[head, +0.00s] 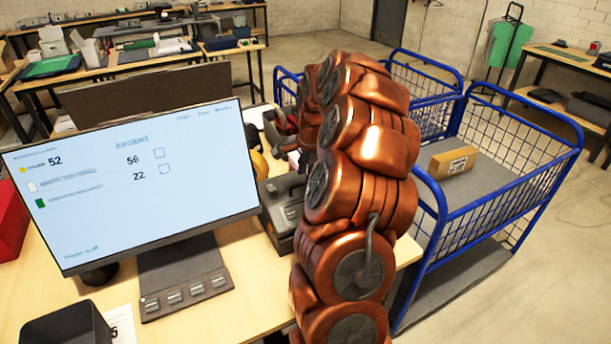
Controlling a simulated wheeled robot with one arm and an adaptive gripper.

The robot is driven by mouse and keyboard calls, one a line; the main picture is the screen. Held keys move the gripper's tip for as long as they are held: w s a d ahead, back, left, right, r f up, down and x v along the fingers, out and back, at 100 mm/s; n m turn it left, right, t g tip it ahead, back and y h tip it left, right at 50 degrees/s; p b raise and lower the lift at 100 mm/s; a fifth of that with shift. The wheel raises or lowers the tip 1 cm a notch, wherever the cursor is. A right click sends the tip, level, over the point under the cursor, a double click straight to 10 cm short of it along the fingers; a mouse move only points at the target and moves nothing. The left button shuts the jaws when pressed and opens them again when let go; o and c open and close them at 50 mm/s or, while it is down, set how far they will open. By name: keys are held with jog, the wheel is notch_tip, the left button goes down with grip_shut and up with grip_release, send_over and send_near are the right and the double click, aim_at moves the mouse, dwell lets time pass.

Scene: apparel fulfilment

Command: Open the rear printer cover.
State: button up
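A dark grey boxy device, which looks like a printer (283,214), stands on the wooden table just right of the monitor. My copper-coloured arm rises in front of it and hides its right side. I cannot make out its cover or whether that is open. My gripper (283,140) seems to be the dark part beyond the arm's upper end, near the device's far side. Its fingers are too small and hidden to tell open from shut, or whether they touch anything.
A large monitor (135,180) stands left of the device, with a button panel (185,292) below it. A black bin (65,326) is at the front left. A blue wire cart (515,177) holding a cardboard box (453,163) stands right. Workbenches line the back.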

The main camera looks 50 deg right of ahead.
jog(key=shift+w+f, duration=0.2)
jog(key=shift+f, duration=1)
jog(key=shift+c, duration=0.4)
grip_shut()
